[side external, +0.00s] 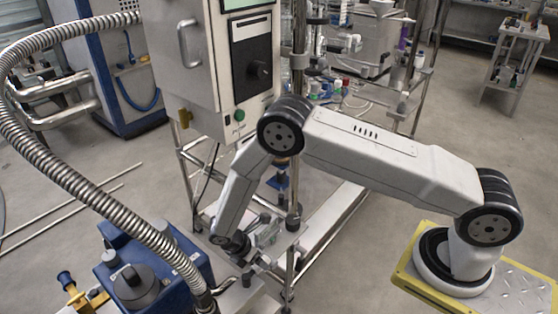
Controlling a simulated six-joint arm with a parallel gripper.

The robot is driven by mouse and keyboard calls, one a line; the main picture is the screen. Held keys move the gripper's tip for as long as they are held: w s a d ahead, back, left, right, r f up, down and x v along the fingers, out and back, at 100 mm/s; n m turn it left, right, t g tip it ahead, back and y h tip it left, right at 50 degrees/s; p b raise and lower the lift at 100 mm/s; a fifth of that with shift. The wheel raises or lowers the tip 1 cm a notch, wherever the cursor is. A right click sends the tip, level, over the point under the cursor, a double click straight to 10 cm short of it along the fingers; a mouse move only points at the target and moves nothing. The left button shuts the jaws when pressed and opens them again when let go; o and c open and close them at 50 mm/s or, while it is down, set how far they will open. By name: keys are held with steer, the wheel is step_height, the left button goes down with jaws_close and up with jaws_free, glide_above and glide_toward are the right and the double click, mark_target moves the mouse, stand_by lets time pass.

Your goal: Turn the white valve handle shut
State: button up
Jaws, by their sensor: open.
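My gripper (247,266) is at the low end of my arm, in the lower middle of the side external view, beside the metal frame's lower rail. It is small and partly hidden by my own wrist; its jaws are open, and I see nothing held between them. I cannot make out the white valve handle for certain. A small cluster of clear and grey fittings (266,236) sits just right of my wrist, close to an upright steel post. Whether my gripper touches any of it, I cannot tell.
A white control cabinet (205,65) hangs above left of my arm. A ribbed metal hose (85,190) arcs down to a blue pump unit (150,270) at lower left. Steel posts (295,190) stand close by. Glassware (345,45) is behind. Open floor (80,215) lies left.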

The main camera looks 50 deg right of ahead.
steer(key=shift+x, duration=1.05)
jaws_close()
